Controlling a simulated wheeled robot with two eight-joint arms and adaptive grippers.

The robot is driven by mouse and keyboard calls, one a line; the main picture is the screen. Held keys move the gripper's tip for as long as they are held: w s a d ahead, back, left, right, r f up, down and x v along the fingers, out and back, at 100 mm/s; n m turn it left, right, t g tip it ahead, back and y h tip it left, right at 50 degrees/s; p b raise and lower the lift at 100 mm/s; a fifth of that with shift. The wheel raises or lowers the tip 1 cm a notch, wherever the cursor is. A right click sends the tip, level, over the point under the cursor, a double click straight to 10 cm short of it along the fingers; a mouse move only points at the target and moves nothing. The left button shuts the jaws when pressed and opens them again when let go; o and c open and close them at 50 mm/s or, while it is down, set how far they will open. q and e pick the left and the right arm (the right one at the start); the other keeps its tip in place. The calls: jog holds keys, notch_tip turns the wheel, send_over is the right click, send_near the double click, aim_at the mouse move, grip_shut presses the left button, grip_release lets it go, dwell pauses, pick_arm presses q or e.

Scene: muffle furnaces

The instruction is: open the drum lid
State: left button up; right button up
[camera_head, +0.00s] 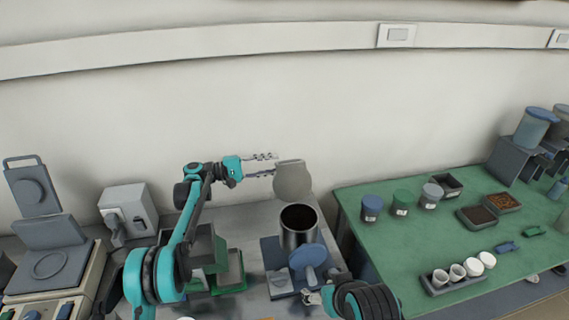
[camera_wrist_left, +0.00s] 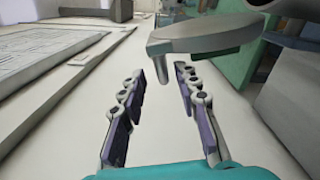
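The drum (camera_head: 299,238) is a dark metal cylinder standing on the bench, and its round mouth is uncovered. Its grey lid (camera_head: 292,182) stands raised behind the mouth. My left gripper (camera_head: 268,165) is just left of the lid's upper part, with its two fingers apart and nothing between them. In the left wrist view the gripper (camera_wrist_left: 158,98) is open and empty. A grey edge, which looks like the lid (camera_wrist_left: 205,38), is ahead of the fingers. I cannot tell whether they touch. My right gripper (camera_head: 316,297) is low in front of the drum, partly hidden by its arm.
A blue-grey round part (camera_head: 308,256) stands in front of the drum. A green-grey box (camera_head: 205,250) is to its left. A green table (camera_head: 400,250) on the right holds jars, trays and white cups. Grey equipment (camera_head: 50,245) stands far left. The wall is behind.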

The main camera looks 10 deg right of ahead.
pick_arm(q)
jog(key=a, duration=0.5)
jog(key=shift+s+a, duration=0.1)
jog(key=shift+a, duration=0.25)
jog(key=s+a+r+t+y+b, duration=0.1)
jog(key=s+a+t+y, duration=0.15)
jog(key=s+y, duration=0.45)
jog(key=s+a+r+t+y+b, duration=0.15)
jog(key=s+a, duration=0.25)
jog(key=s, duration=0.7)
jog(key=s+a+f+m+t+y, duration=0.1)
jog(key=s+a+f+y, duration=0.3)
jog(key=s, duration=0.8)
jog(key=s+a+f+m+t+y, duration=0.1)
jog(key=s+a+f+m+y, duration=0.1)
jog(key=s+a+f+y, duration=0.3)
jog(key=s+a+f, duration=0.3)
jog(key=s+a, duration=0.4)
jog(key=shift+a+f+m+t+b, duration=0.2)
jog(key=shift+f+m+t+b, duration=0.1)
jog(key=shift+m+b, duration=0.1)
